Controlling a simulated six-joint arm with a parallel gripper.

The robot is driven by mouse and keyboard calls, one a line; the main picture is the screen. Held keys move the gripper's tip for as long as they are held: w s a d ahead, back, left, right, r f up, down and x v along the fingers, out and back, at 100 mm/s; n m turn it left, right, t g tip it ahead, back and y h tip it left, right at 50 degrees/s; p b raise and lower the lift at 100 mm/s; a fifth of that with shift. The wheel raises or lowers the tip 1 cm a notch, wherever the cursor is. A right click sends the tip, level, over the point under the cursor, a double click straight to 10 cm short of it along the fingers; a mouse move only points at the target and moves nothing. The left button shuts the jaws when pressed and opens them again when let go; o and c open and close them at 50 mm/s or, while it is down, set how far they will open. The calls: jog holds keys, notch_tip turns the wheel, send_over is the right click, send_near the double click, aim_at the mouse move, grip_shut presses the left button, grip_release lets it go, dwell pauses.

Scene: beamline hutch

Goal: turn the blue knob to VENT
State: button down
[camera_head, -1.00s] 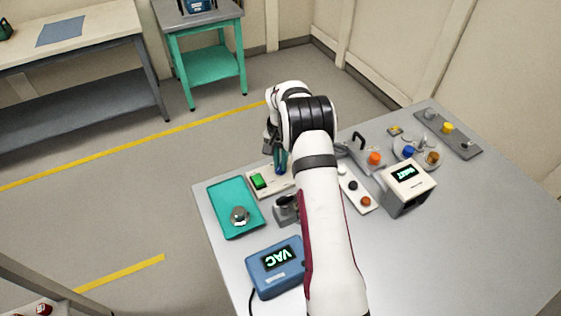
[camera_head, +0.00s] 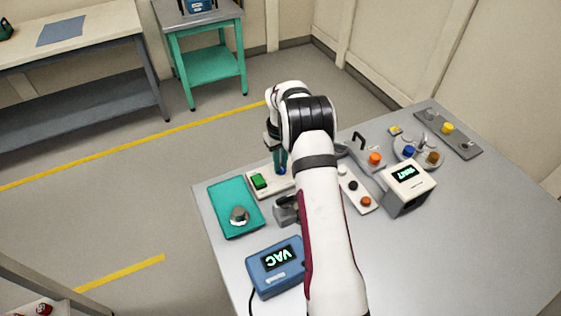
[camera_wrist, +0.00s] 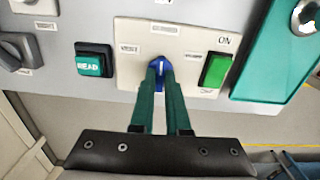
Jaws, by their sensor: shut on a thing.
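The blue knob (camera_wrist: 156,66) sits on a cream panel (camera_wrist: 125,72) with small labels to its left, above it and to its right; I cannot read them surely. A pale mark on the knob points up in the wrist view, roughly toward the upper label. My gripper (camera_wrist: 160,72) has its two green fingers closed on the knob from either side, hiding part of it. In the head view the knob (camera_head: 282,170) shows as a bit of blue under my gripper (camera_head: 281,165), at the table's far left edge.
A green rocker switch (camera_wrist: 215,70) marked ON is close right of the knob in the wrist view. A teal READ button (camera_wrist: 93,61) is to the left. A teal tray (camera_head: 222,192) and a blue box reading VAC (camera_head: 272,278) stand nearby. Open table lies at right.

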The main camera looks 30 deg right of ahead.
jog(key=n, duration=0.6)
jog(key=shift+n, duration=0.3)
jog(key=n, duration=0.4)
jog(key=shift+n, duration=0.7)
jog(key=c, duration=0.9)
grip_release()
notch_tip(320, 180, up, 16)
